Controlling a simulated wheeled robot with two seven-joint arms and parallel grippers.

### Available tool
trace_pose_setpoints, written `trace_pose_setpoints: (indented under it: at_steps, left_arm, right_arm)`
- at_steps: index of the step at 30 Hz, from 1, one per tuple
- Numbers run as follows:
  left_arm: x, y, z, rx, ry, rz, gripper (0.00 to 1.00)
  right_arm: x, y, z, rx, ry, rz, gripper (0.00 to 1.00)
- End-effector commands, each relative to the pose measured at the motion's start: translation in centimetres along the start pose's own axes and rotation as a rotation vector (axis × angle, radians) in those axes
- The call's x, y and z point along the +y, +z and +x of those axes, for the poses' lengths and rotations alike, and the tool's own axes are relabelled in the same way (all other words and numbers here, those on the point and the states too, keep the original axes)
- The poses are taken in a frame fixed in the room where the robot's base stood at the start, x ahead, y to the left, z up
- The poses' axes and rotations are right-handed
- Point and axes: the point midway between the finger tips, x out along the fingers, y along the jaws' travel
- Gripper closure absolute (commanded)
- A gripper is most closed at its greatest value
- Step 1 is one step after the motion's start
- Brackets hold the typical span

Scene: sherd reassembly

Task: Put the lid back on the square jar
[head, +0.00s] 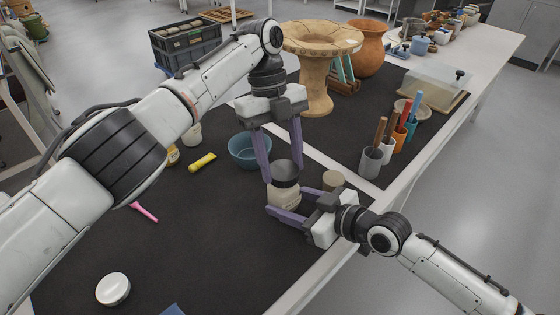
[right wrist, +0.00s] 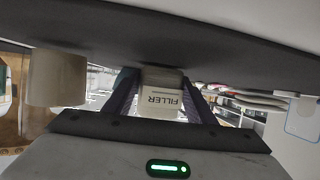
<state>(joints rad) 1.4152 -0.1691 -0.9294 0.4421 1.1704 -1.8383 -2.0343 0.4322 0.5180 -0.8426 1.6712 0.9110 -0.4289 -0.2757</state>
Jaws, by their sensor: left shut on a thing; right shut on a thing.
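The square jar (head: 283,197) is pale, stands on the dark mat near the table's front right edge, and carries the word FILLER in the right wrist view (right wrist: 160,103). My right gripper (head: 287,203) is shut on the jar's body from the right. The dark grey lid (head: 286,170) is at the jar's mouth. My left gripper (head: 284,174) reaches down from above and is shut on the lid, one finger on each side. The lid looks level and touching or very close to the jar; I cannot tell whether it is seated. The lid is not visible in the right wrist view.
A tan cylinder (head: 333,180) stands just behind my right gripper. A blue bowl (head: 243,152) is behind left of the jar. Cups with tools (head: 371,161) stand farther right. A yellow tube (head: 202,162) and white round piece (head: 113,289) lie left. The mat's front middle is clear.

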Motion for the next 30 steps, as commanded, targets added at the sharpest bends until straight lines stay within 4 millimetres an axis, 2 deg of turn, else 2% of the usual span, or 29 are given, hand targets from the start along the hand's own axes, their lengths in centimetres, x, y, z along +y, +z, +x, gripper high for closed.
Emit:
trace_pose_setpoints:
  at_steps: [5, 13, 14, 17, 26, 30]
  left_arm:
    - [0.1, 0.0, -0.1, -0.001, 0.022, 0.073, 0.71]
    - [0.1, 0.0, -0.1, -0.001, 0.022, 0.076, 0.71]
    - [0.1, 0.0, -0.1, -0.001, 0.022, 0.076, 0.47]
    - [0.1, 0.0, -0.1, -0.001, 0.022, 0.075, 0.32]
    - [0.1, -0.1, -0.1, 0.001, 0.023, 0.075, 0.32]
    - [0.1, -0.3, -1.1, -0.001, 0.022, 0.075, 0.32]
  right_arm:
    - [-0.3, 0.1, 0.0, -0.002, -0.005, 0.0, 1.0]
    - [-0.3, 0.1, 0.0, -0.002, -0.005, 0.001, 1.0]
    - [-0.3, 0.1, 0.0, -0.002, -0.005, 0.001, 1.0]
    - [-0.2, 0.1, 0.0, -0.002, -0.004, 0.001, 1.0]
    - [-0.2, 0.1, 0.0, -0.002, -0.004, 0.002, 1.0]
    - [-0.2, 0.1, 0.0, -0.003, -0.004, 0.002, 1.0]
